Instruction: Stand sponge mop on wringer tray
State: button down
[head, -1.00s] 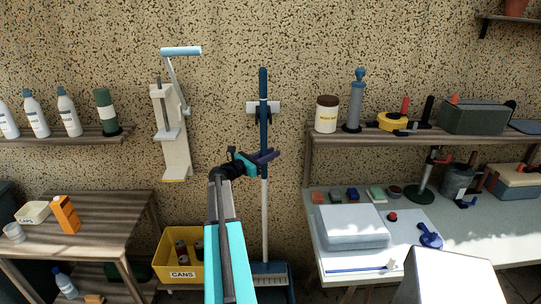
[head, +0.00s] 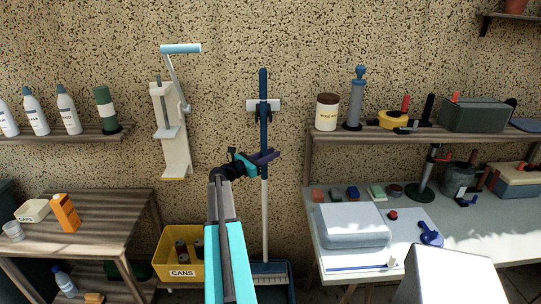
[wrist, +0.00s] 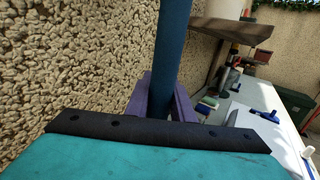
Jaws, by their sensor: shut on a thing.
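The sponge mop (head: 264,205) stands upright against the wall, with a dark blue upper handle and a white lower pole. My gripper (head: 263,157) is shut on the blue part of its handle, below a white wall holder (head: 254,106). In the wrist view the purple fingers (wrist: 160,103) are on either side of the blue handle (wrist: 170,55). The mop's foot is at a blue tray (head: 277,293), which looks like the wringer tray, at the bottom of the head view. Whether the foot rests on the tray or hangs above it, I cannot tell.
A yellow bin of cans (head: 178,270) stands left of the tray. A cluttered workbench (head: 455,225) is close on the right, with a shelf (head: 365,133) above it. A white lever device (head: 172,130) is on the wall to the left.

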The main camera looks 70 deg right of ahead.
jog(key=shift+f, duration=0.35)
jog(key=c, duration=1.1)
grip_release()
jog(key=shift+a, duration=0.1)
jog(key=b+v, duration=0.4)
jog(key=v, duration=0.9)
jog(key=shift+w+a, duration=0.2)
jog(key=shift+a, duration=0.05)
